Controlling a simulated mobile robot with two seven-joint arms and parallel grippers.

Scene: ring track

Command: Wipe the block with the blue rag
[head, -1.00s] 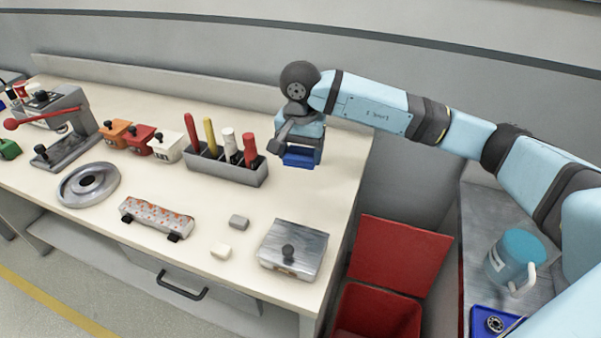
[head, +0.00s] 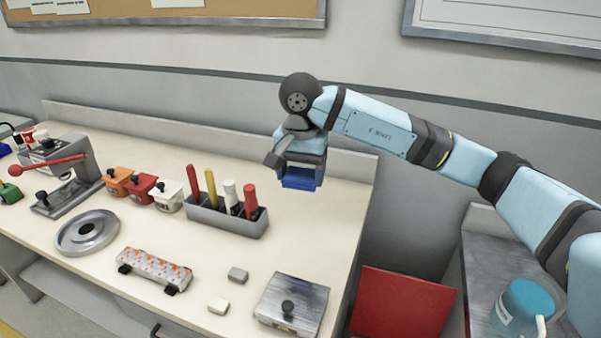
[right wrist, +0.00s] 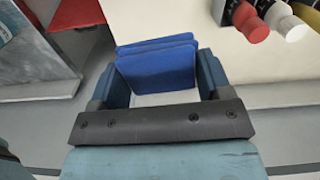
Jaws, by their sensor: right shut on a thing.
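My right gripper (head: 300,172) is shut on the folded blue rag (head: 299,184) and holds it in the air above the bench's right end. In the right wrist view the rag (right wrist: 157,68) sits between the two fingers. A long pale block with orange-red spots (head: 155,268) rests on black feet at the front of the bench, to the left of and nearer than the gripper. The rag and block are well apart. My left gripper is not in view.
A grey holder (head: 230,220) with coloured-handled tools stands left of the gripper. A metal ring (head: 88,232) lies left. A red bin lid (head: 402,302) stands beyond the bench's right edge.

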